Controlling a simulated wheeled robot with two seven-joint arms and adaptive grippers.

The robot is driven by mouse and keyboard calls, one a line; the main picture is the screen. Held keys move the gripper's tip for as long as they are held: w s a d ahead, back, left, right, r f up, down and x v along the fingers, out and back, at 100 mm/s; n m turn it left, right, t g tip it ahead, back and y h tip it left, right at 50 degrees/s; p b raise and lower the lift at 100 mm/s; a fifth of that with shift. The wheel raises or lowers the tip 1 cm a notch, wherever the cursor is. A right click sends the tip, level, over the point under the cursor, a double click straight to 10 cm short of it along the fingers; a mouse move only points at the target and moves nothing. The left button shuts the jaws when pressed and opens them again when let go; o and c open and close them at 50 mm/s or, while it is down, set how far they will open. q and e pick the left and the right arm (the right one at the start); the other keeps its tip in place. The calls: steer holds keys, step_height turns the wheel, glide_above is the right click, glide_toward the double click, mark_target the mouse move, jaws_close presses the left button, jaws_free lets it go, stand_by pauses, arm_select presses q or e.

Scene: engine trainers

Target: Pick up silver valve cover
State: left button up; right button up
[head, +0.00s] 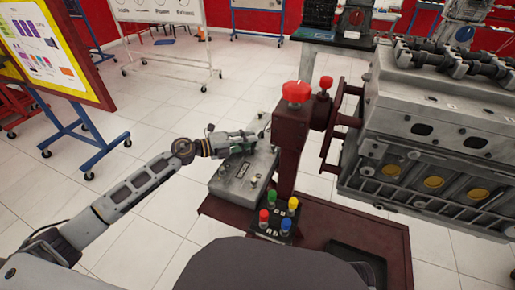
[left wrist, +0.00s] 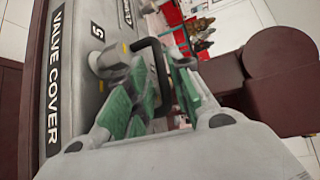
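The silver valve cover (head: 235,182) is a grey box lying on the dark red stand, left of the red post. In the left wrist view its top (left wrist: 85,75) fills the left side, with the words VALVE COVER. A black handle (left wrist: 163,75) rises from it. My left gripper (head: 243,143) is at the cover's far end in the head view. In the left wrist view its green-padded fingers (left wrist: 160,98) are apart on either side of the handle. Firm contact with the handle does not show. My right gripper is not in view.
The dark red post (head: 290,145) with red knobs stands close right of the cover. A box with coloured buttons (head: 277,215) is in front. A large engine block (head: 440,130) stands to the right. A blue-framed board stand (head: 65,70) is at left, with open floor between.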

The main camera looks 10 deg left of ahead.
arm_select(q)
steer(key=shift+x, duration=1.35)
jaws_close()
steer(key=shift+r, duration=0.15)
